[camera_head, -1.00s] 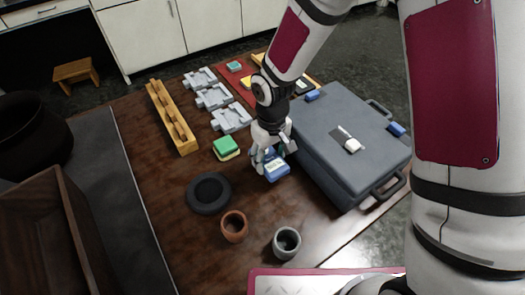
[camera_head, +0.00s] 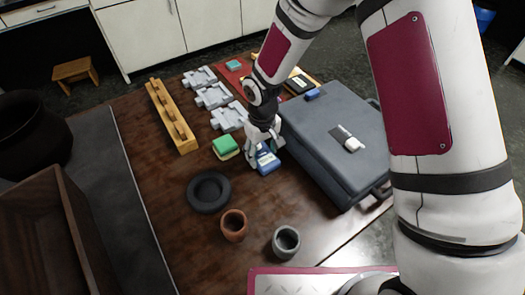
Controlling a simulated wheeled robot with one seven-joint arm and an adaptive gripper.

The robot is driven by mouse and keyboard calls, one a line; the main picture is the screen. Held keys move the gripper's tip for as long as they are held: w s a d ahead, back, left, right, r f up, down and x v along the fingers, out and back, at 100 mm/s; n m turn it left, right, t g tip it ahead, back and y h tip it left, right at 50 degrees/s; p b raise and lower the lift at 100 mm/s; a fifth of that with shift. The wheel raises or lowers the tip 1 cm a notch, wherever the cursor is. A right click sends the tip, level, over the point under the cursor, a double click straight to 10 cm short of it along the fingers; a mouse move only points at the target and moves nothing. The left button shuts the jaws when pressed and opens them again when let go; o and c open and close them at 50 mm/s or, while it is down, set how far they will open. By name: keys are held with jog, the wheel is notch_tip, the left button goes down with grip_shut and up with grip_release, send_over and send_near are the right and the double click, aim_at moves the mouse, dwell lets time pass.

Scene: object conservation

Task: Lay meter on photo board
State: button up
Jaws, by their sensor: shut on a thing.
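My gripper (camera_head: 264,152) is shut on a blue boxy device with a pale face, which looks like the meter (camera_head: 268,162). It is held over the wooden table, just left of the grey case; I cannot tell how high it is. The fingers hide part of the meter. A red board with a yellowish edge (camera_head: 228,80), likely the photo board, lies at the back of the table. A teal block (camera_head: 234,65) is on it, and my arm hides its middle.
The grey case (camera_head: 325,125) stands right of my gripper. A green-topped block (camera_head: 226,146), grey fixtures (camera_head: 214,97) and a wooden rack (camera_head: 172,117) are to the left. A black dish (camera_head: 209,207), brown cup (camera_head: 233,238) and grey cup (camera_head: 286,253) stand in front.

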aim_at(263, 154)
jog(key=o, duration=1.2)
jog(key=shift+o, duration=0.2)
notch_tip(263, 154, up, 12)
jog(key=shift+d+r, duration=0.1)
jog(key=shift+r, duration=0.1)
